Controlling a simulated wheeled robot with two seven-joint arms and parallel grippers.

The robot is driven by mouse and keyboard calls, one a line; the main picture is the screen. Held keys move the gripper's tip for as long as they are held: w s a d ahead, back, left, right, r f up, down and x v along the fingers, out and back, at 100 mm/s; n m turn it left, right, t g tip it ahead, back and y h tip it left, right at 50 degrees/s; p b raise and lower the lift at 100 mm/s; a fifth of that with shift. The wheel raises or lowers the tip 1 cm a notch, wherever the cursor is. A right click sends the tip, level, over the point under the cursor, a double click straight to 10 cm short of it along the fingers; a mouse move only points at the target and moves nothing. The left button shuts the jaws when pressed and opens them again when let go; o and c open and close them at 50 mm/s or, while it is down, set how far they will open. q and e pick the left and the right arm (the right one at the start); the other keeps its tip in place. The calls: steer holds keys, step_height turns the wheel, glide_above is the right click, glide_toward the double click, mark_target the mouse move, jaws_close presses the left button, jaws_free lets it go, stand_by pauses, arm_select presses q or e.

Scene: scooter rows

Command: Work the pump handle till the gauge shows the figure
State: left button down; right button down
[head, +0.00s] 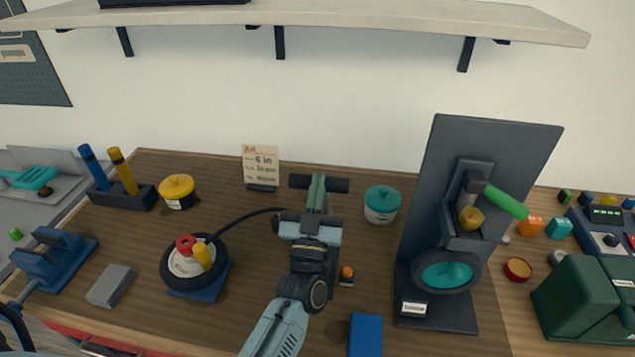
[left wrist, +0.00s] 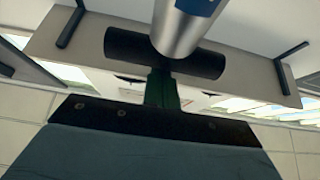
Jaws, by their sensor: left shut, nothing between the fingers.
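The pump handle (head: 338,185) is a black crossbar in the middle of the head view. My left gripper (head: 316,188) is shut at the middle of the bar, with nothing between its fingers. In the left wrist view the bar (left wrist: 125,52) lies across the green fingers (left wrist: 161,88), very close or touching. A silver cylinder (left wrist: 183,28) with a blue end meets the bar there. My arm hides the pump body. A black hose (head: 240,222) runs from behind my gripper to a wheel (head: 170,277) on a blue stand. I cannot make out a gauge dial. My right gripper is out of view.
A note card (head: 260,165) behind the bar reads about "6 in". A teal pot (head: 382,204), a blue block (head: 366,335) and a small orange-topped item (head: 347,272) are near my arm. A tall dark stand (head: 425,215) is to the right. A shelf (head: 340,14) hangs above.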

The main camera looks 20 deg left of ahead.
arm_select(q)
steer(key=shift+f, duration=0.2)
step_height(320, 180, up, 5)
steer(key=p, duration=0.5)
steer(key=b+v, duration=0.3)
steer(key=v, duration=0.8)
steer(key=shift+f, duration=0.1)
stand_by(0.4)
